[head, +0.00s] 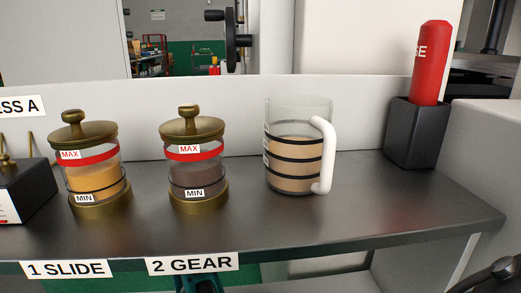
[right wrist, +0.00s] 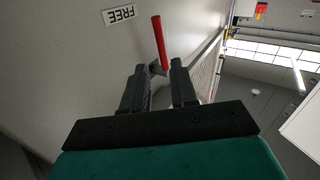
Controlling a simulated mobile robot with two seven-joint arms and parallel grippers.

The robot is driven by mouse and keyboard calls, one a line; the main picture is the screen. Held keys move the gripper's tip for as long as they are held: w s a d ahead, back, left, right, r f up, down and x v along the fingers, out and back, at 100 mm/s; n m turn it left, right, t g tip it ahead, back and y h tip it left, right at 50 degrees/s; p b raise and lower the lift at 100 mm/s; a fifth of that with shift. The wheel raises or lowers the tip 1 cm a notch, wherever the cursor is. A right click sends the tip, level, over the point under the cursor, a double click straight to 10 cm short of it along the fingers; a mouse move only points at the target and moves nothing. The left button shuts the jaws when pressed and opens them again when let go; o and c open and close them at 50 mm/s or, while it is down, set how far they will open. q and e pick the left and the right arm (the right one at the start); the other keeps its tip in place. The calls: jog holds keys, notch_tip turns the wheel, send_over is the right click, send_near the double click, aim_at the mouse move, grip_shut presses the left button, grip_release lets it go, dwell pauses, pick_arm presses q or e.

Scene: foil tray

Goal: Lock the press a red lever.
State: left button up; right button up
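The red lever (right wrist: 159,42) shows in the right wrist view as a slim red bar on a grey pivot, tilted slightly from upright. A white label reading FREE (right wrist: 121,15) appears upside down on the pale panel left of it. My right gripper (right wrist: 159,67) is open, its two dark fingers apart. The lever's lower end and pivot appear between or just beyond the fingertips; I cannot tell whether they touch. The head view shows no red lever, only a cut-off label ending in "ESS A" (head: 17,106) at the left edge. My left gripper is not in view.
On the dark table (head: 350,222) stand two brass-lidded jars (head: 96,180) (head: 198,175), a clear jug (head: 293,150) with a white handle, and a red bottle (head: 430,65) in a black holder (head: 415,135). A black box (head: 22,190) sits at left. The table's front right is clear.

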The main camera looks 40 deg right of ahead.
jog(key=b+x, duration=0.1)
jog(key=x, duration=1.1)
jog(key=shift+c, duration=0.2)
grip_shut()
